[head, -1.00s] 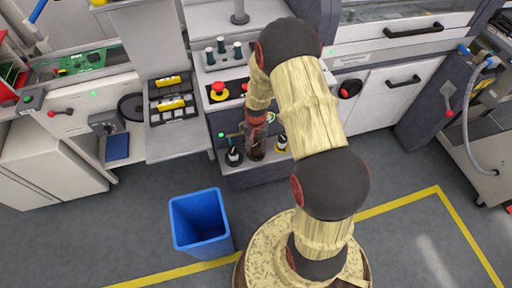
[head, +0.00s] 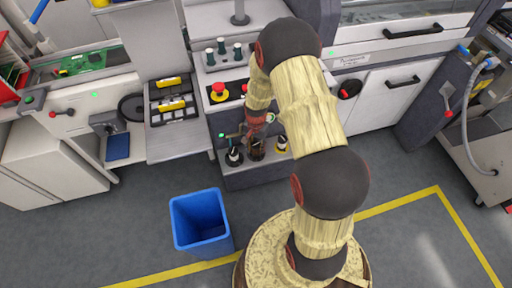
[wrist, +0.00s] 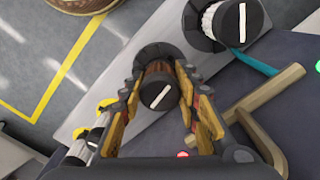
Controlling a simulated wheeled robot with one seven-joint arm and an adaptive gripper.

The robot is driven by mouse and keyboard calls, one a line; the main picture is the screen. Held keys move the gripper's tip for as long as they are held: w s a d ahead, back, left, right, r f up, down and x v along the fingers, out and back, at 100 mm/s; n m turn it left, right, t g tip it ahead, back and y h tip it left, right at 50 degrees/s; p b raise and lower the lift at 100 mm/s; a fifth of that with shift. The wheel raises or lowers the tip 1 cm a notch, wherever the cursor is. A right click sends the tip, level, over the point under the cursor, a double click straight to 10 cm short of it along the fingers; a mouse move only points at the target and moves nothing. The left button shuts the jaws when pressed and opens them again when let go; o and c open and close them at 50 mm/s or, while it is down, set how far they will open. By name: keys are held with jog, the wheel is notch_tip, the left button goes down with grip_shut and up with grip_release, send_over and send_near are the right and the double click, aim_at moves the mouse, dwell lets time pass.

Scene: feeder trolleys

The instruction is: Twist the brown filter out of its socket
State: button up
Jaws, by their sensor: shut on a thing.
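The brown filter (head: 257,151) stands in the middle of a row of three on the low front shelf of the grey machine. In the wrist view its dark round cap (wrist: 158,92) with a white stripe sits between the fingers. My gripper (wrist: 160,97) is shut on it from above, with a finger at either side. In the head view my gripper (head: 257,128) is small and partly hidden by my arm. The filter's lower end and its socket are mostly hidden, so I cannot tell whether it is seated.
A black-capped white filter (head: 234,156) stands close at left, and one with a yellow band (head: 282,144) at right. A tan bent handle (wrist: 265,105) lies near the fingers in the wrist view. A blue bin (head: 201,225) stands on the floor in front.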

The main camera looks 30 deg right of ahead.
aim_at(256, 144)
jog(key=shift+r+p, duration=1.9)
jog(key=shift+r, duration=0.9)
